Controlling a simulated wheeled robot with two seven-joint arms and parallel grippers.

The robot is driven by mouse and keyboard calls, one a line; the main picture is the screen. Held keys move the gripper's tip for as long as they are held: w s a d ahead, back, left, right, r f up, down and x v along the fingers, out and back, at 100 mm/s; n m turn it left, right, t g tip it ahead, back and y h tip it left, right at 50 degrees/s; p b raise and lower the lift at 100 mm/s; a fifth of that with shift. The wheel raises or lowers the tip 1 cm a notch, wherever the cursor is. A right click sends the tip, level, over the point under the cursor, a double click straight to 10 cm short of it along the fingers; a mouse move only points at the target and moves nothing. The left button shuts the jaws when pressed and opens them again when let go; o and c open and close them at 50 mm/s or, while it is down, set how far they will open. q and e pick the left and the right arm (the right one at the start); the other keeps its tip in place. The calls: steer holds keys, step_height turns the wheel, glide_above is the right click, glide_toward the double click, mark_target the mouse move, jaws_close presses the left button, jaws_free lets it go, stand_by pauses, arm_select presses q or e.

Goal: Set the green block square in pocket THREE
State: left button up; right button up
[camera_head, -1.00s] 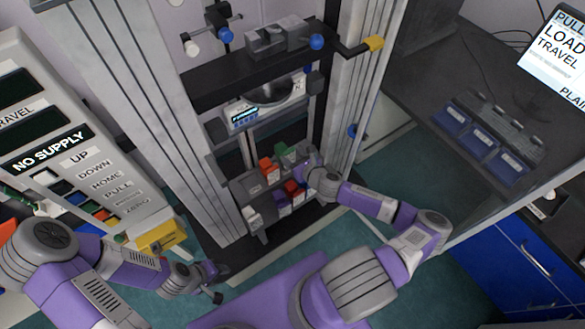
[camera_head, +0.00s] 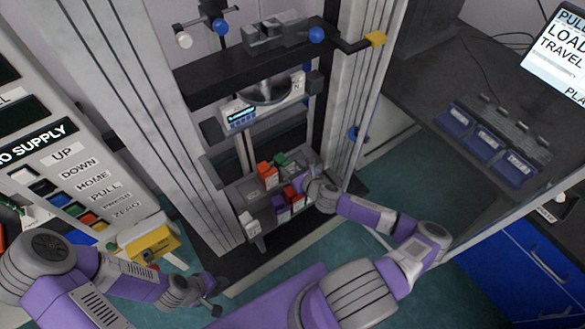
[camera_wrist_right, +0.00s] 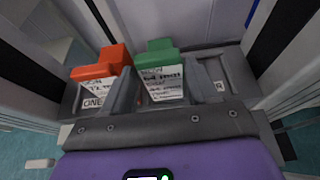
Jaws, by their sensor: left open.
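The green block (camera_head: 281,160) stands in the pocket rack (camera_head: 249,197) beside an orange block (camera_head: 266,172). The number of the green block's pocket is not readable. My left gripper (camera_head: 212,295) is open and empty, low and left of the rack.
A silver column (camera_head: 160,100) rises left of the rack and another right. A control panel (camera_head: 70,170) stands at the left. A dark bench (camera_head: 420,110) with blue trays (camera_head: 484,143) is at the right.

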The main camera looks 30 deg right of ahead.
steer(key=shift+o, duration=0.4)
steer(key=shift+r, duration=0.1)
steer(key=shift+s+r, duration=0.1)
steer(key=shift+r, duration=0.1)
steer(key=p+v, duration=0.2)
steer(key=v, duration=0.9)
steer(key=shift+s, duration=0.35)
steer(key=shift+s, duration=0.1)
